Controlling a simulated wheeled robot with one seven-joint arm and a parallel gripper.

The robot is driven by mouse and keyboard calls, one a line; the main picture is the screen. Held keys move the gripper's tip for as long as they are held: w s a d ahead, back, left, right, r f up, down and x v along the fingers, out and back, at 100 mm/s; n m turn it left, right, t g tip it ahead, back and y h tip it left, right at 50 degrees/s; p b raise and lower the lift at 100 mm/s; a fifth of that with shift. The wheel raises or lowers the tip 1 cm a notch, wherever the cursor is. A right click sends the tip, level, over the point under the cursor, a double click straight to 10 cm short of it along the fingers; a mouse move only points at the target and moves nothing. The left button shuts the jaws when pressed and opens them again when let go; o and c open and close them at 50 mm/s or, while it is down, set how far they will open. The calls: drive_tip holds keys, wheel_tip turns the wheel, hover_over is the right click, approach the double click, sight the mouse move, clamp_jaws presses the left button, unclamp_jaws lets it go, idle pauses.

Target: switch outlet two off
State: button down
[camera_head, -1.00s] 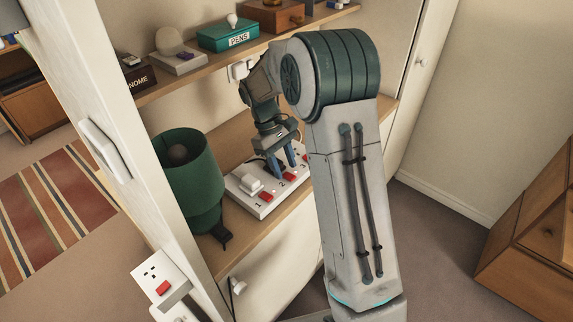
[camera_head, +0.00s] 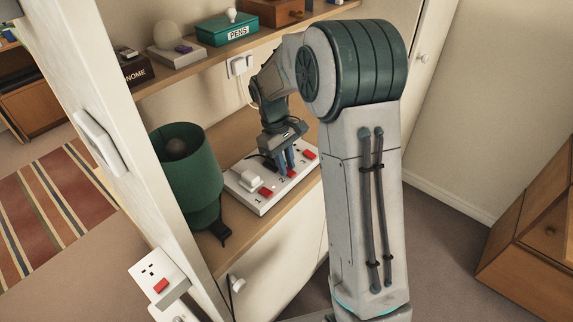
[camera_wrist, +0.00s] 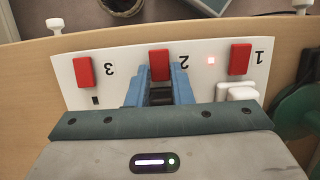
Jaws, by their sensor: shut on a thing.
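A white power strip (camera_head: 262,206) with red switches lies on the wooden shelf. Its numbers appear upside down in the wrist view. The outlet two switch (camera_wrist: 160,65) is in the middle, between switch three (camera_wrist: 83,72) and switch one (camera_wrist: 240,59). My gripper (camera_wrist: 159,80) points down at the strip. A dark shape between the fingers is partly hidden. A white plug (camera_head: 249,181) sits in outlet one.
A green lamp (camera_head: 190,165) stands close left of the strip. A white upright panel (camera_head: 80,90) stands farther left. An upper shelf (camera_head: 185,75) holds a green PENS box (camera_head: 227,30) and other items. A wall socket (camera_head: 240,66) is behind my arm.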

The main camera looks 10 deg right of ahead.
drive_tip(key=shift+s+d+r+t+y+b, duration=0.1)
drive_tip(key=shift+s+d+t+y+b, duration=0.1)
drive_tip(key=shift+t+y+b, duration=0.35)
drive_tip(key=c, duration=1.3)
unclamp_jaws()
drive_tip(key=r, duration=0.9)
drive_tip(key=w+a+r, duration=0.1)
drive_tip(key=r, duration=0.3)
drive_tip(key=shift+r, duration=0.35)
